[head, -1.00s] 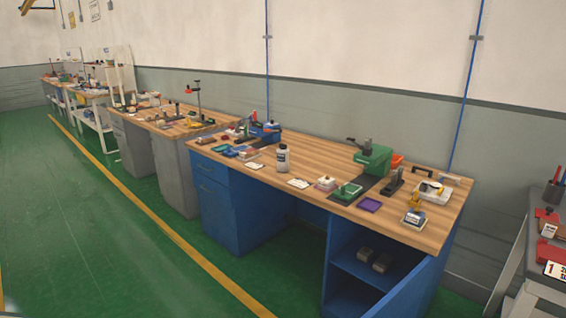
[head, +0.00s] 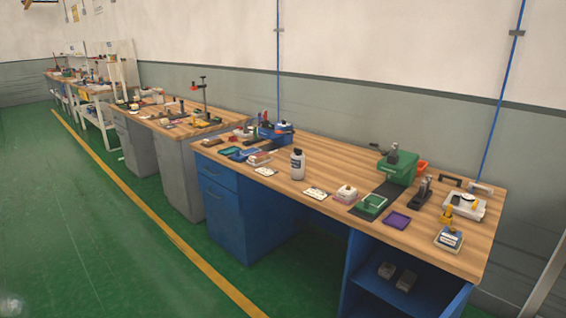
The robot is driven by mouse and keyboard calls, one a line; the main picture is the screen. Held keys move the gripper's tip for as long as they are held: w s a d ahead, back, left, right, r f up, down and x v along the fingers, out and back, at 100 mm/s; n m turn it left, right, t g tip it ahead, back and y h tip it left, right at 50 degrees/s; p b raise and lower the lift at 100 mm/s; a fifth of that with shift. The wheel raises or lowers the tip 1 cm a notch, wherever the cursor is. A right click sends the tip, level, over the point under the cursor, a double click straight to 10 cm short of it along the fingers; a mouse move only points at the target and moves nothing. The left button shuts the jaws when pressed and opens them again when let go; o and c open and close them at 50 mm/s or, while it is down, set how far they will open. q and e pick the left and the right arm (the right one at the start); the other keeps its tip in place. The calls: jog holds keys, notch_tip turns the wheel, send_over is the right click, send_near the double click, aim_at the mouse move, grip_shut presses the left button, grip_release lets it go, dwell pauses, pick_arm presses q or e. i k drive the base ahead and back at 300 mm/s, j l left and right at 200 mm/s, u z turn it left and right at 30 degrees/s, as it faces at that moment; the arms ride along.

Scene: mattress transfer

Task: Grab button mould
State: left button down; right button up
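I cannot tell for certain which object is the button mould. Small block-like pieces lie on the blue workbench's wooden top (head: 335,160). Among them are a green block (head: 371,205) on a dark mat, a white-topped pinkish block (head: 346,193), a flat purple piece (head: 397,221) and a white-labelled block (head: 449,238) near the right front edge. Neither of my grippers is in view.
More benches, including a grey one (head: 178,168), continue to the far left. The green floor (head: 90,230) left of the yellow line (head: 165,230) is clear.

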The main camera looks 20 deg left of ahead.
aim_at(297, 162)
jog(key=i+j+u, duration=0.3)
jog(key=i+j, duration=0.55)
